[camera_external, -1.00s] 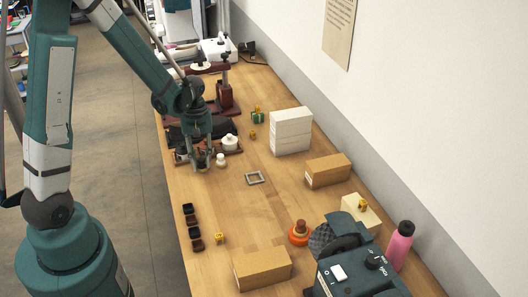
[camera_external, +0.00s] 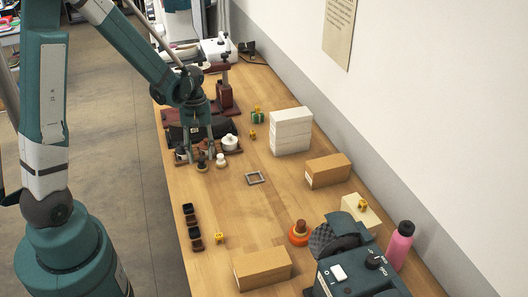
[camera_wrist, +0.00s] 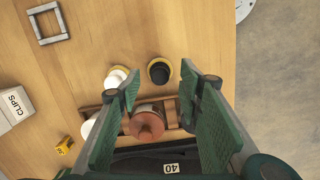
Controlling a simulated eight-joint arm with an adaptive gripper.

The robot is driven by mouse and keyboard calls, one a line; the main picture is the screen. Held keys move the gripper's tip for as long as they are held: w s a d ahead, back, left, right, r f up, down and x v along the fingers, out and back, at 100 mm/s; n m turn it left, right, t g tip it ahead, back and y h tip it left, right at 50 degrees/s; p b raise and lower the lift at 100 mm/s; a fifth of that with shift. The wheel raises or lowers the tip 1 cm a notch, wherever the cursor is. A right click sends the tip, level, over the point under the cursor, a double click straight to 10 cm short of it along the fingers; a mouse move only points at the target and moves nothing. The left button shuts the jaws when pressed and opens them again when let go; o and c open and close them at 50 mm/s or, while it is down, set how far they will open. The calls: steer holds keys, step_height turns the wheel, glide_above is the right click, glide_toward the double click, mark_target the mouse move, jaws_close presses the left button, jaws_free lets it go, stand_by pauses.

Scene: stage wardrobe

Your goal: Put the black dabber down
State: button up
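The black dabber (camera_external: 202,163) stands upright on the bench just in front of the wooden rack (camera_external: 237,150). In the wrist view the black dabber (camera_wrist: 160,72) shows a dark top over a yellowish base, beyond my fingertips. The white dabber (camera_wrist: 116,76) stands beside it on the wood, and it also shows in the external view (camera_external: 221,161). My gripper (camera_wrist: 171,84) is open, its green fingers wide apart and clear of the black dabber. A brown-topped dabber (camera_wrist: 147,123) shows between the fingers, at the rack. The left finger partly covers another white top.
A grey square frame (camera_external: 255,178) lies on the bench to the right. White boxes (camera_external: 291,131) and a cardboard box (camera_external: 328,171) stand towards the wall. Bare wood lies between.

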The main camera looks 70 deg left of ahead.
step_height(320, 180, up, 9)
steer(key=a, duration=0.1)
steer(key=shift+f+p, duration=0.15)
steer(key=shift+p, duration=0.2)
steer(key=shift+w, duration=0.1)
stand_by(0.5)
steer(key=shift+d, duration=0.1)
steer(key=d+r+m+t+y, duration=0.1)
steer(key=d+r+m+t, duration=0.1)
steer(key=d+r+m, duration=0.5)
steer(key=d+r+t+y, duration=0.1)
steer(key=d+r, duration=0.4)
steer(key=d, duration=0.6)
steer(key=s+d+r+m+t, duration=0.2)
steer(key=s+d+m, duration=0.1)
steer(key=d, duration=0.5)
steer(key=s+d+r+m+t, duration=0.2)
steer(key=d+m, duration=0.3)
steer(key=d, duration=0.3)
steer(key=shift+s+r+m+h, duration=0.3)
steer(key=shift+s+r+m, duration=0.15)
steer(key=shift+r, duration=0.3)
